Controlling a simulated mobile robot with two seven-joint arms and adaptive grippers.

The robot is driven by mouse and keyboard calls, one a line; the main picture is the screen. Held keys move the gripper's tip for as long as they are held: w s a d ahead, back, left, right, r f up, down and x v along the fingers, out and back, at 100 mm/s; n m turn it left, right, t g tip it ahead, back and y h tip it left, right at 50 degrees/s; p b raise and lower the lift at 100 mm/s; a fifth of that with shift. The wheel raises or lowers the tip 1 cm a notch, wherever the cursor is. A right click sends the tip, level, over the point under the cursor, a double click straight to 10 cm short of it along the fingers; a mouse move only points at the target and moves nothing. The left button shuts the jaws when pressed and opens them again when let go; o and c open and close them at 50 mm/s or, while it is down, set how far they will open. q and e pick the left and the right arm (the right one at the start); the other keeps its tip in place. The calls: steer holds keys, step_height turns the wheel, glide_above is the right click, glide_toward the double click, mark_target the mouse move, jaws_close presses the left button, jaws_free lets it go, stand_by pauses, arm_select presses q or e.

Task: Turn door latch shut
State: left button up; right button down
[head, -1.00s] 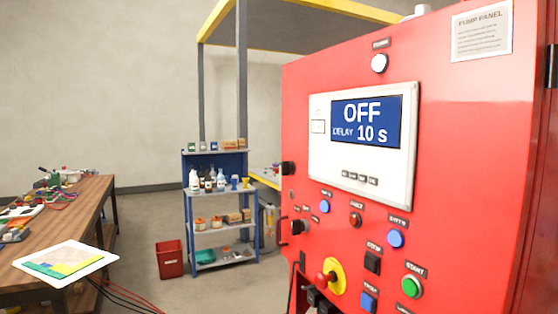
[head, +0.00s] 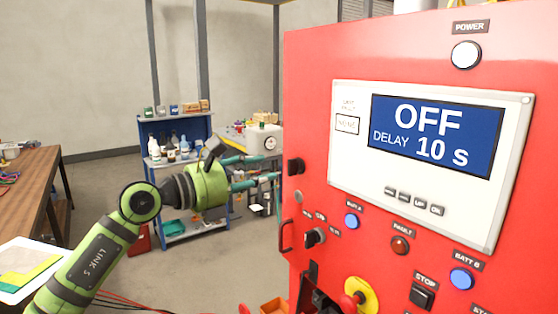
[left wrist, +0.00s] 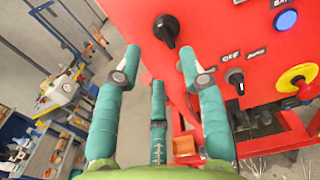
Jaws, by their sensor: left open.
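The door latch (head: 295,166) is a black knob near the left edge of the red pump panel (head: 310,90). In the left wrist view the latch (left wrist: 167,28) shows as a round base with a grip bar. My left gripper (head: 277,170) is open, its teal fingers pointing at the latch from the left. In the left wrist view the latch lies ahead of the open gripper (left wrist: 158,72), beyond the gap between the fingertips. No contact is clear. My right gripper is not in view.
Below the latch are a pull handle (head: 286,236), a black selector switch (head: 315,237) and a red-and-yellow stop knob (head: 358,297). The display (head: 435,135) reads OFF, DELAY 10 s. Behind stands a blue shelf (head: 175,125); a wooden bench (head: 35,185) is at left.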

mark_target(288, 166)
arm_select(q)
steer(key=p+x, duration=0.2)
steer(key=x, duration=0.3)
steer(key=shift+s+d+r+p, duration=0.25)
steer(key=shift+d+p, duration=0.15)
steer(key=shift+d, duration=0.1)
steer(key=shift+w+d+f, duration=0.2)
steer(key=shift+w+d, duration=0.2)
steer(key=shift+w, duration=0.1)
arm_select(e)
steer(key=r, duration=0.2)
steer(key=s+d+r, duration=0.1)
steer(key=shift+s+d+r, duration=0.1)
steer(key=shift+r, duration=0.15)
arm_select(q)
jaws_close()
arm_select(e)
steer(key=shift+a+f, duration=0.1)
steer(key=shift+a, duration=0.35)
